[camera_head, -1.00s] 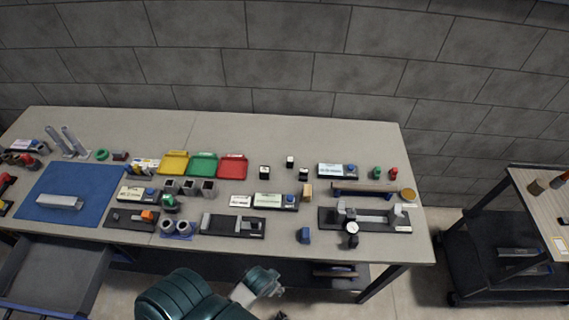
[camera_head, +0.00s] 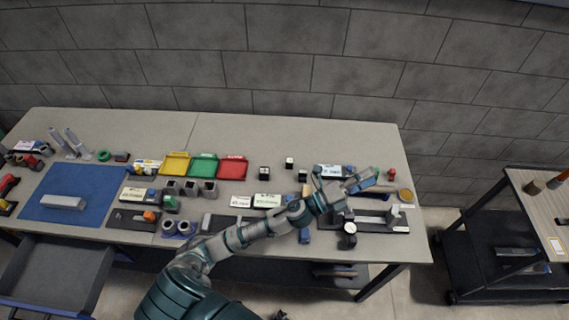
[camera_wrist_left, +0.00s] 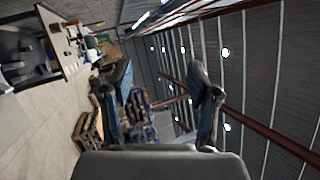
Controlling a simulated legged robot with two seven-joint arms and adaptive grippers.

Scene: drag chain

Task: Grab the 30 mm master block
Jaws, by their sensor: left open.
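Three small dark blocks with pale tops stand on the workbench (camera_head: 330,134): a left one (camera_head: 265,173), a back one (camera_head: 289,162) and a right one (camera_head: 302,176). Their markings are too small to read, so I cannot tell which is the 30 mm master block. My left gripper (camera_head: 366,183) is open and empty above the right part of the bench, to the right of these blocks. In the left wrist view its two fingers (camera_wrist_left: 165,82) are spread with nothing between them. My right gripper is not in view.
Yellow (camera_head: 175,165), green (camera_head: 203,167) and red (camera_head: 233,168) trays stand left of the blocks. A gauge fixture (camera_head: 372,221) lies below my left gripper, partly hidden. A blue mat (camera_head: 95,182) covers the left. The back strip of the bench is clear.

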